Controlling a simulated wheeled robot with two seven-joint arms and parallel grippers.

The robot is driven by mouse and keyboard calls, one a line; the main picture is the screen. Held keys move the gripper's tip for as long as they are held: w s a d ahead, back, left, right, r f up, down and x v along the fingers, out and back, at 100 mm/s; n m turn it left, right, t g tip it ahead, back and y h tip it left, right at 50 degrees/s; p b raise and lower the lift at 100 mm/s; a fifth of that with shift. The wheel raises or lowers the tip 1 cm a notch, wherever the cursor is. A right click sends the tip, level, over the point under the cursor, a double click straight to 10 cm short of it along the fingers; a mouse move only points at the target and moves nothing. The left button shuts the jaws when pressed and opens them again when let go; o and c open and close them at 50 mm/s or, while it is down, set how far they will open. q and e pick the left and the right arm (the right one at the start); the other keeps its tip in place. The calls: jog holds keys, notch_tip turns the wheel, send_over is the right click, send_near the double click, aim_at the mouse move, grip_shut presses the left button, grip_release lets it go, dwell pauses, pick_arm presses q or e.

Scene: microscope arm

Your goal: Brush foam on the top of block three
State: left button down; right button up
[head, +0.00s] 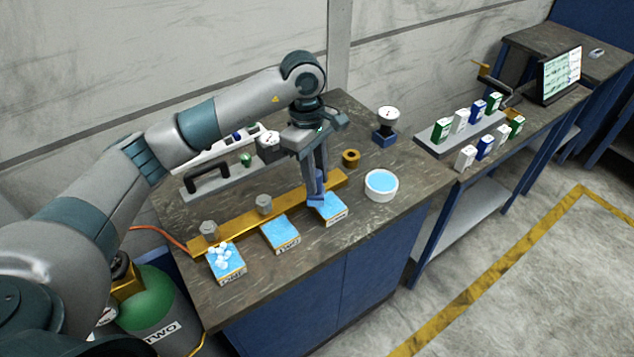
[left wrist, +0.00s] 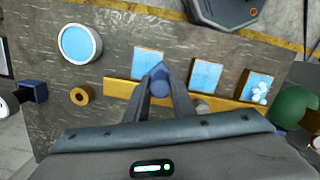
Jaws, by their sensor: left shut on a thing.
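My left gripper (head: 316,188) is shut on a blue brush (head: 315,201), held tip down at the rightmost block (head: 331,207). I take this as block three; its label is hard to read. Its light-blue top is partly hidden by the brush. In the left wrist view the brush (left wrist: 159,81) overlaps the block's (left wrist: 146,60) edge; I cannot tell whether they touch. The middle block (head: 281,232) has a plain light-blue top. The left block (head: 221,271) bears white foam lumps (head: 220,254). My right gripper is not in view.
A white dish (head: 381,197) with light-blue contents stands right of the blocks. A yellow bar (head: 238,225) runs behind them, with grey knobs (head: 264,204) near it. A brass ring (head: 351,158) and a gauge on a blue base (head: 384,139) stand farther back.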

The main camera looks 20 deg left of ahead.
pick_arm(q)
jog(key=r, duration=0.3)
jog(key=shift+s+a+r+p, duration=0.1)
jog(key=shift+a+r+p, duration=0.15)
jog(key=shift+p, duration=0.1)
jog(key=shift+d+r, duration=0.15)
jog(key=shift+r, duration=0.3)
